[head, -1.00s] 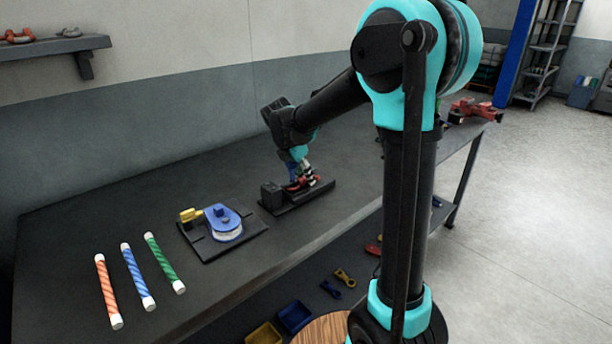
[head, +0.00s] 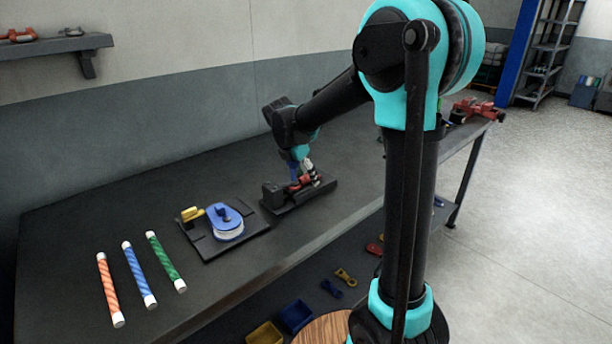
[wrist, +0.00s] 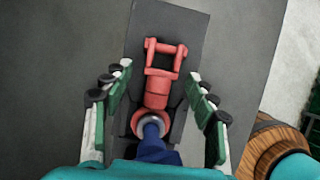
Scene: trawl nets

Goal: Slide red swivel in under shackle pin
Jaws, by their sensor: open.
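The red swivel (wrist: 157,90) lies on the dark fixture plate in the wrist view, its forked end pointing up the picture. Its lower end meets a grey ring (wrist: 153,124), with a blue part (wrist: 152,145) just below; I take this for the shackle, but cannot make out its pin or whether the swivel sits under it. My gripper (wrist: 160,76) is open, with one green-padded finger on each side of the swivel and gaps between. In the head view my gripper (head: 308,169) is low over the fixture, and the red swivel (head: 300,183) shows partly behind it.
The fixture plate (head: 312,199) lies on the dark workbench (head: 110,210). Left of it is another plate with a blue-and-white round device (head: 226,224) and a yellow piece (head: 191,214). Orange, blue and green striped rods lie at the front left. Bins and loose parts sit below the bench edge.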

